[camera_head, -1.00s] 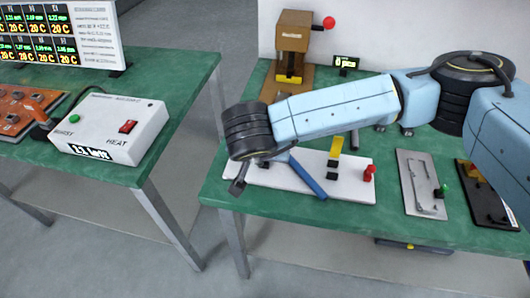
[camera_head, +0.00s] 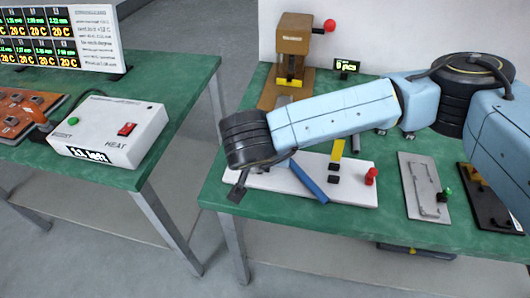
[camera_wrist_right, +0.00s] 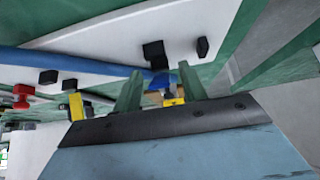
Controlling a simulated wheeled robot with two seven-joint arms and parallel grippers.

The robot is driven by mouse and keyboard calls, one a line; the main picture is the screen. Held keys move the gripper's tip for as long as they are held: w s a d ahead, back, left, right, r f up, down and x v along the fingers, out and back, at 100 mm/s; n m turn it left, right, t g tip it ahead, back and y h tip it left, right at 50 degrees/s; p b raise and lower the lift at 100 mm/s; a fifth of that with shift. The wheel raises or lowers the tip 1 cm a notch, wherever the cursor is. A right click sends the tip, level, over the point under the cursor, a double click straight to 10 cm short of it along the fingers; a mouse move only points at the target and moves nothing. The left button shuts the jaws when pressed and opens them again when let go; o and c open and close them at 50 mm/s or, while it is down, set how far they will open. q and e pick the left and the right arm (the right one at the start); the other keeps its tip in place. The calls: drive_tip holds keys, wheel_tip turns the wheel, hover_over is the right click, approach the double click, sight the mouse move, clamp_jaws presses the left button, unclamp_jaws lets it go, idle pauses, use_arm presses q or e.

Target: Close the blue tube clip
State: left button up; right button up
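A white board (camera_head: 352,192) lies on the right-hand green table, with a blue tube or bar (camera_head: 308,182) slanting across it. The blue bar also shows in the right wrist view (camera_wrist_right: 60,62). The clip cannot be told apart clearly. My right gripper (camera_head: 240,190) is over the board's left end. In the right wrist view its two fingers (camera_wrist_right: 161,88) stand apart, with a small blue piece (camera_wrist_right: 160,80) and a yellow piece (camera_wrist_right: 170,101) seen between them. Contact cannot be told. My left gripper is not in view.
The board bears black blocks (camera_wrist_right: 153,54), a yellow strip (camera_head: 338,148) and a red knob (camera_head: 371,176). A brown press (camera_head: 293,45) stands behind. A grey plate (camera_head: 423,185) lies to the right. A white heater box (camera_head: 110,130) is on the left table, across a gap.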

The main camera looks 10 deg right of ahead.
drive_tip(key=shift+s+a+r, duration=0.1)
drive_tip(key=shift+s+r, duration=0.1)
drive_tip(key=shift+r, duration=0.1)
use_arm(q)
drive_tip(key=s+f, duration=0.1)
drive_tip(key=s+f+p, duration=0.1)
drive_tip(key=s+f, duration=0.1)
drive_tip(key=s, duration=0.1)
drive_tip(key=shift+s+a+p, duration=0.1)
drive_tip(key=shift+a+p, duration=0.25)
drive_tip(key=shift+p, duration=0.05)
use_arm(e)
drive_tip(key=v, duration=1.2)
drive_tip(key=shift+s+r, duration=0.15)
drive_tip(key=shift+r, duration=0.15)
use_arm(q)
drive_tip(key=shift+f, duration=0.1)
